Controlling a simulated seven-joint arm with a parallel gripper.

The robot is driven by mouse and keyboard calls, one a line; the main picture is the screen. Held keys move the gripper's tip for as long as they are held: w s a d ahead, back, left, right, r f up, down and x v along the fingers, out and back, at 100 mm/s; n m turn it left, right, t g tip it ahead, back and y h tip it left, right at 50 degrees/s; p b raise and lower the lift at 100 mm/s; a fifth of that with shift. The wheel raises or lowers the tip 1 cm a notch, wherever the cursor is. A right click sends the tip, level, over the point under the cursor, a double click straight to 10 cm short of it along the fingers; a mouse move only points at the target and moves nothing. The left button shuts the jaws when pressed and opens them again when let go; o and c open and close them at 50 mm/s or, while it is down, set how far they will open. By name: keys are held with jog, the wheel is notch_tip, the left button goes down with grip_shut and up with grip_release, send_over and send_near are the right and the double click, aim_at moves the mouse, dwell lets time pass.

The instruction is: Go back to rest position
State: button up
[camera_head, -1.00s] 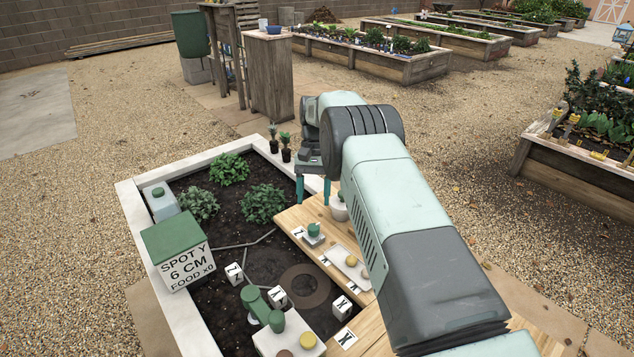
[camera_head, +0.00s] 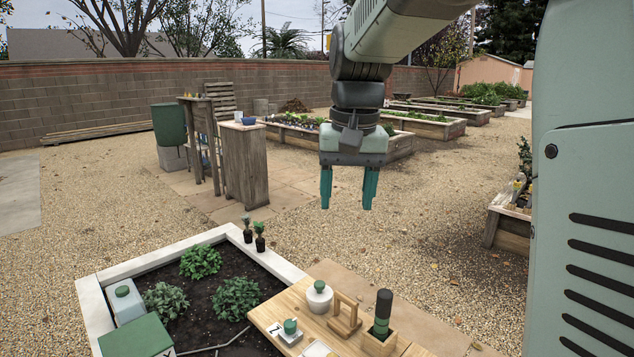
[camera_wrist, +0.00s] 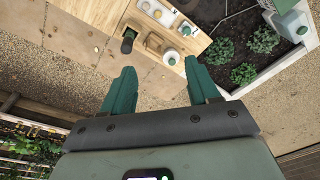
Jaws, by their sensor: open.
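My gripper (camera_head: 348,190) is open and empty. In the head view it hangs with its teal fingers pointing down, high above the gravel and well clear of the bed and the wooden worktop. In the wrist view the two fingers (camera_wrist: 155,92) are spread apart with nothing between them.
The white-edged bed (camera_head: 93,299) holds several leafy plants and a green-topped box (camera_head: 136,340). Two small potted plants (camera_head: 260,238) stand on its far edge. A wooden cabinet (camera_head: 244,165) stands behind. Open gravel surrounds the gripper's space.

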jog(key=s+d+t, duration=0.2)
jog(key=s+d, duration=0.1)
jog(key=s, duration=0.8)
jog(key=s+d+f+t, duration=0.1)
jog(key=s+d+t, duration=0.1)
jog(key=s, duration=0.9)
jog(key=shift+s+d+h, duration=0.3)
jog(key=shift+d, duration=0.35)
